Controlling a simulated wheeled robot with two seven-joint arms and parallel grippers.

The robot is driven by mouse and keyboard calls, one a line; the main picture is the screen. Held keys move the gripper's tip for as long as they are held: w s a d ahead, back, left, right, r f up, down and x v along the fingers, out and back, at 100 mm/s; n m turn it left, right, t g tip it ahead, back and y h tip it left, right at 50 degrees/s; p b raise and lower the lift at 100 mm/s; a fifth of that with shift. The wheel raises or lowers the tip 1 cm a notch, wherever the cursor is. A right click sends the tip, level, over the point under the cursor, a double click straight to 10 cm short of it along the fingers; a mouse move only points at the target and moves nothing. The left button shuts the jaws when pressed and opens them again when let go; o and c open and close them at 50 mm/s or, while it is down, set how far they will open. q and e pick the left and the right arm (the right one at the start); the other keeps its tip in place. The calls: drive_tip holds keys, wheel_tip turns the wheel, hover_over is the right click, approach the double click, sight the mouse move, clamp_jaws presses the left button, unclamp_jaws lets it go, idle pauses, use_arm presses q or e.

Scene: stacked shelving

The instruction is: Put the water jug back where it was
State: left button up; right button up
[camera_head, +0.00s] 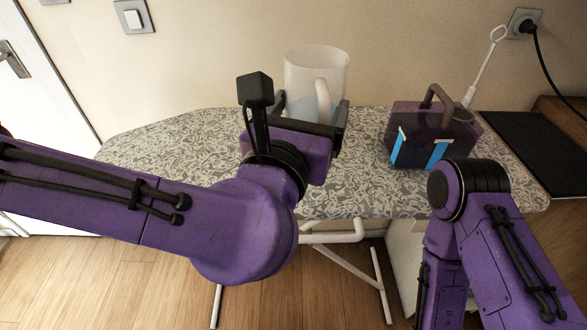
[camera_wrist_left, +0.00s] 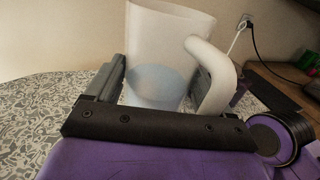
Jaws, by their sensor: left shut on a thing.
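The water jug (camera_head: 316,66) is whitish and translucent, with a thick handle and some bluish water in the bottom. It stands upright over the back of the patterned ironing board (camera_head: 190,150). My left gripper (camera_head: 312,106) is shut on the jug, with a finger at each side of its lower part. In the left wrist view the jug (camera_wrist_left: 160,50) is between the fingers, with its handle toward the right. Its base is hidden behind the gripper, so I cannot tell whether it touches the board. My right arm is at the lower right; its gripper is out of view.
A dark purple translucent box (camera_head: 432,137) with a handle and blue strips stands on the board's right part. A white wand (camera_head: 485,66) rises behind it. A dark panel (camera_head: 530,150) lies further right. The board's left part is clear. The wall is close behind.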

use_arm(q)
drive_tip(key=s+d+f, duration=0.1)
drive_tip(key=s+d, duration=0.2)
drive_tip(key=shift+h, duration=0.3)
drive_tip(key=w+a+f, duration=0.1)
drive_tip(key=w, duration=0.1)
drive_tip(key=w+a+f, duration=0.2)
drive_tip(key=w, duration=0.1)
drive_tip(key=w+a+f, duration=0.1)
drive_tip(key=w+f, duration=0.1)
drive_tip(key=w, duration=0.1)
drive_tip(key=shift+w+a+f, duration=0.15)
drive_tip(key=shift+w+f, duration=0.05)
drive_tip(key=shift+w, duration=0.05)
drive_tip(key=w+f, duration=0.1)
drive_tip(key=f, duration=0.1)
drive_tip(key=w+a+f, duration=0.1)
drive_tip(key=f, duration=0.2)
drive_tip(key=w+f, duration=0.1)
drive_tip(key=f, duration=0.1)
drive_tip(key=shift+w+a+f, duration=0.15)
drive_tip(key=shift+w+a, duration=0.15)
drive_tip(key=shift+w, duration=0.05)
drive_tip(key=shift+f, duration=0.4)
